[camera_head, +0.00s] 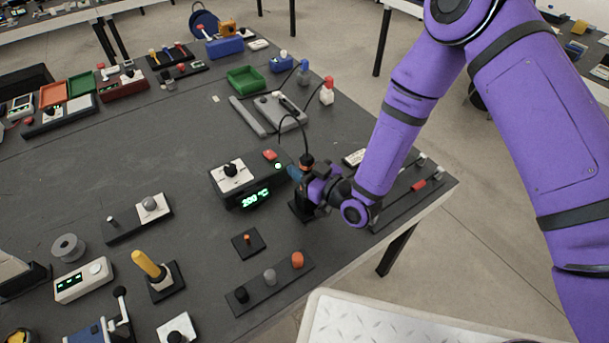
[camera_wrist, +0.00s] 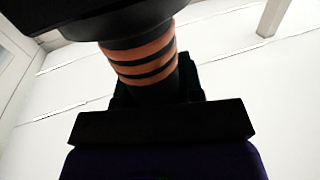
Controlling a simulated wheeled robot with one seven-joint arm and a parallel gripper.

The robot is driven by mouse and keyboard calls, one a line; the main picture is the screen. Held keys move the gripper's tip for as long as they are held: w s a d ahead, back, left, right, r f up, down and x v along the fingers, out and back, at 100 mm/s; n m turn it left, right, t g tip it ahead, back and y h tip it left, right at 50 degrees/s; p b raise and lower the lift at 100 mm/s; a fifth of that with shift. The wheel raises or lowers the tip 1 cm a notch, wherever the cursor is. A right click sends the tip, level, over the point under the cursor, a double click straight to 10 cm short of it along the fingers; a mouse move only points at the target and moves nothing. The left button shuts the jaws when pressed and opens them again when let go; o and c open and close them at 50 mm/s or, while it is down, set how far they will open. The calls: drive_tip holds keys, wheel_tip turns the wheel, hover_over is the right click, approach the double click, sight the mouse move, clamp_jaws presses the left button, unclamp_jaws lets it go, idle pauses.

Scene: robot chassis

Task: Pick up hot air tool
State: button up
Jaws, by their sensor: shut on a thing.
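The station (camera_head: 243,188) is a black box with a green display, a white panel with a black knob and a red button. I cannot tell whether the tool is clear of its holder.
A black strip with several round knobs (camera_head: 270,279) and a small black square with an orange peg (camera_head: 248,241) lie in front. A rail with a red slider (camera_head: 418,185) is at the right table edge. A green tray (camera_head: 246,79) stands behind.

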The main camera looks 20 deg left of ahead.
drive_tip(key=shift+r, duration=0.1)
wheel_tip(320, 180, up, 10)
idle(0.6)
